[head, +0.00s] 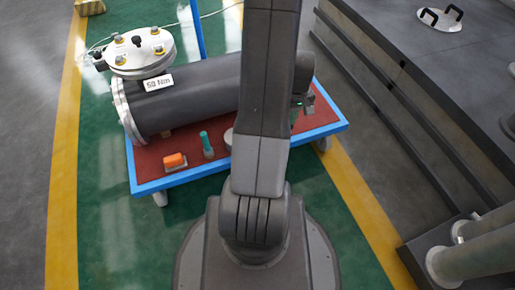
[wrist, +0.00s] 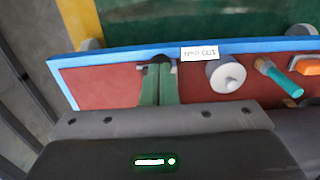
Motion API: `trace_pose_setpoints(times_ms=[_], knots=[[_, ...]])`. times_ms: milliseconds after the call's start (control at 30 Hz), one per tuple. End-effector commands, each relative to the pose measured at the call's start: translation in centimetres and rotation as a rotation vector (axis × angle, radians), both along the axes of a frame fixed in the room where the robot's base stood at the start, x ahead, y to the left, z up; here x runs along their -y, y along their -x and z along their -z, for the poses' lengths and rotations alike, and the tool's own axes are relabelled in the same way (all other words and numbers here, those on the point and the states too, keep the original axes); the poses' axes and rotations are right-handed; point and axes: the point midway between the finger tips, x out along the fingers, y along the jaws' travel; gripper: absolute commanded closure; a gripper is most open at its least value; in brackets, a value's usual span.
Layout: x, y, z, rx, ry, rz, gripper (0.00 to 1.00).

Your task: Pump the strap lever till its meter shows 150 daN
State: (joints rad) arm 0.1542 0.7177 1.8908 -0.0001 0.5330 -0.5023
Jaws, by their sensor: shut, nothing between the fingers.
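The meter (wrist: 200,53) shows as a white label in the wrist view, upside down, by the blue table edge; it seems to read 100 daN. The head view does not show it, as my arm covers that part. My gripper (wrist: 159,70) has two green fingers, closed together with nothing between them. A small dark part (wrist: 160,58), perhaps the strap lever, lies at the fingertips near the blue edge; I cannot tell whether they touch. The strap itself is not clearly visible. In the head view my gripper is mostly hidden behind my arm.
The blue-edged red table (head: 150,182) bears a dark flanged shell (head: 190,92) with a white lid (head: 140,52) and a 50 Nm label (head: 158,83).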

Motion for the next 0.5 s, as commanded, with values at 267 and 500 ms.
trace_pose_setpoints(times_ms=[267,500], knots=[[0.1,0.3,1.2,-0.001,-0.001,0.0,1.0],[0.2,0.6,2.6,-0.001,-0.001,0.0,1.0]])
